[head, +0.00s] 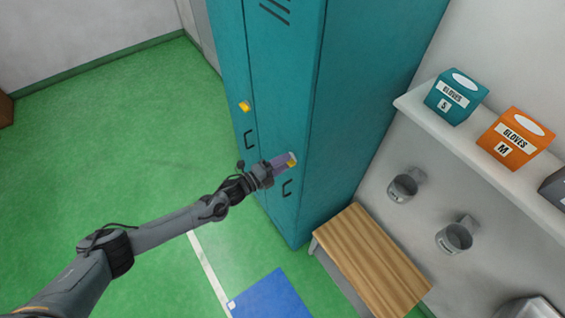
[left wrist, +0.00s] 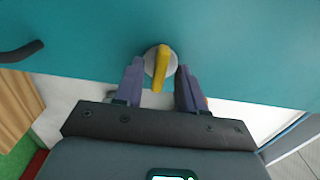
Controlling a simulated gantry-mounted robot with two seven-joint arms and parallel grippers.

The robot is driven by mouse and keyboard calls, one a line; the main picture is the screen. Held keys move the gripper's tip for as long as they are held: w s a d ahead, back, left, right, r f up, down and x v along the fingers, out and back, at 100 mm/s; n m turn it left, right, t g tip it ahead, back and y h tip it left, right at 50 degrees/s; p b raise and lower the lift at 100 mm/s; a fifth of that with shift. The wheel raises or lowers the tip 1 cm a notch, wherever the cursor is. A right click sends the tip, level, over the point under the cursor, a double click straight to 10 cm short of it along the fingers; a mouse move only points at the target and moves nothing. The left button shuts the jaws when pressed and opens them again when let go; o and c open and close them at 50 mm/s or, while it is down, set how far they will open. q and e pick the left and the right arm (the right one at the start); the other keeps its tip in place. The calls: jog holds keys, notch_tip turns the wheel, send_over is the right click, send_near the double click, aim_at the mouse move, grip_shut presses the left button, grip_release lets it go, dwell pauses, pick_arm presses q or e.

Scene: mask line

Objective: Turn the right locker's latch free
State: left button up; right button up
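The right locker (head: 285,100) is a tall teal door, shut, with a yellow latch (head: 293,158) above a dark handle (head: 287,188). In the left wrist view the latch (left wrist: 162,66) is a yellow bar on a round grey base, lying nearly along the picture's vertical with a slight tilt. My left gripper (head: 284,162) is at the latch. In the left wrist view its fingers (left wrist: 160,75) stand apart, one on each side of the yellow bar, with gaps showing. In the head view the fingers partly hide the latch. My right gripper is not in view.
The left locker has its own yellow latch (head: 244,106) and dark handle (head: 248,140). A wooden bench (head: 370,262) stands right of the lockers, below a shelf (head: 450,133) with glove boxes (head: 515,138). A blue mat (head: 270,296) lies on the open green floor.

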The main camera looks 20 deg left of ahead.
pick_arm(q)
jog(key=shift+c, duration=0.4)
grip_shut()
jog(key=shift+n, duration=0.3)
jog(key=shift+n+b, duration=0.8)
jog(key=shift+n, duration=7.9)
